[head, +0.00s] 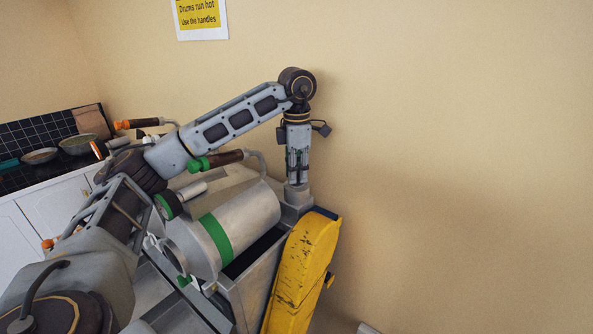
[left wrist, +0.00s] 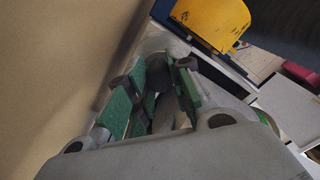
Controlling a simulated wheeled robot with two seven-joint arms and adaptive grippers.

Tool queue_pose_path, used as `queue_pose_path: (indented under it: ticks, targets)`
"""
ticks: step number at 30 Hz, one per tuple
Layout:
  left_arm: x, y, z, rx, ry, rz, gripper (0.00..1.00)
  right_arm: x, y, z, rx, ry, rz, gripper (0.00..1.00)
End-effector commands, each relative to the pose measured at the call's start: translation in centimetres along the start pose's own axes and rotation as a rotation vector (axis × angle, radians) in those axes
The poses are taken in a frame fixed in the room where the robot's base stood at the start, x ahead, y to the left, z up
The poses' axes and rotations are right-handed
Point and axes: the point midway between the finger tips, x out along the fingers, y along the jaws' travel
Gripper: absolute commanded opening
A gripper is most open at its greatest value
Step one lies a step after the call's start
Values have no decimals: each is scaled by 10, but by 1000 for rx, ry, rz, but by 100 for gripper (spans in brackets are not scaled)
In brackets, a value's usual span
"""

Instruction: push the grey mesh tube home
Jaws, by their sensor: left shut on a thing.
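My left gripper (head: 297,172) points down at the back end of the roaster, beside the wall. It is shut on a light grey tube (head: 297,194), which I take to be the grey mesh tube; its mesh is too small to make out. The tube stands roughly upright at the machine's rear corner. Its lower end meets the machine there, and how deep it sits I cannot tell. In the left wrist view the green-padded fingers (left wrist: 158,100) close around a grey shape, partly hidden by the gripper body. My right gripper is not in view.
A metal drum (head: 254,212) with a green band lies in front of the gripper. A green-tipped handle (head: 217,159) rises above it. A scuffed yellow cover (head: 300,272) flanks the machine. A counter with bowls (head: 77,146) is at left.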

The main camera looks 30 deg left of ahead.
Motion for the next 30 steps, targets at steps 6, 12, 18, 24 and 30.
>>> queue_pose_path:
  ticks: [6, 12, 18, 24, 30]
  targets:
    - [2, 0, 0, 0, 1, -1, 0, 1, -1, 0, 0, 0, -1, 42]
    - [2, 0, 0, 1, 1, -1, 23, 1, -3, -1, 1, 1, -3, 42]
    - [2, 0, 0, 1, 1, -1, 47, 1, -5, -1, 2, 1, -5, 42]
    - [2, 0, 0, 0, 1, -1, 47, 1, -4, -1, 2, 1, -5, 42]
    - [1, 0, 0, 0, 1, -1, 47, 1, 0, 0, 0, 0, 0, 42]
